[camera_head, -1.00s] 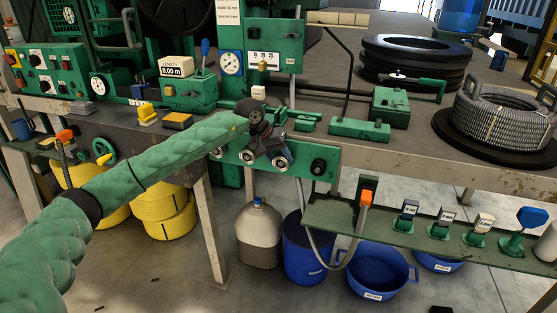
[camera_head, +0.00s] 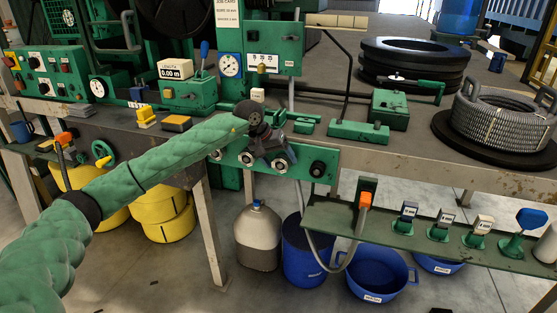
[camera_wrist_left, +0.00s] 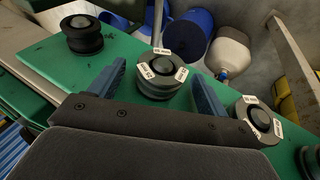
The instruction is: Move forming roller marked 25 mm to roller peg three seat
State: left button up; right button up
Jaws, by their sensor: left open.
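My left gripper (camera_wrist_left: 158,72) is open, with one blue-grey finger on each side of a grey metal roller (camera_wrist_left: 162,84). This roller has white labels on its top, with print that looks like 25 mm but is hard to read. A gap shows between the fingers and the roller. In the head view my left gripper (camera_head: 268,142) is over the green peg plate (camera_head: 329,158) at the bench front. A second labelled grey roller (camera_wrist_left: 258,121) sits beside it on the plate. A black grooved roller or spool (camera_wrist_left: 82,36) is at the other side. My right gripper is out of view.
A low shelf (camera_head: 385,228) with small labelled stands is right of the plate. Blue tubs (camera_head: 380,277) and a grey jug (camera_head: 257,235) stand on the floor below. A hose coil (camera_head: 503,118) and green fixtures (camera_head: 390,108) occupy the bench top.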

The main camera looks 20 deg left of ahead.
pick_arm(q)
jog(key=shift+o, duration=0.8)
jog(key=shift+v, duration=2.2)
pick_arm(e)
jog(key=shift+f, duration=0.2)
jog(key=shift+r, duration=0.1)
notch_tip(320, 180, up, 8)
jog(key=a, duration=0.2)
pick_arm(q)
jog(key=b+v, duration=0.2)
jog(key=v, duration=0.6)
jog(key=shift+b, duration=0.3)
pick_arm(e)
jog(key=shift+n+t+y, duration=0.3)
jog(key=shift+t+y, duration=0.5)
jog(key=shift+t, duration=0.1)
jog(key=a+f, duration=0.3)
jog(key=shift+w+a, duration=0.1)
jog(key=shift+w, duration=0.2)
pick_arm(q)
jog(key=shift+s, duration=0.1)
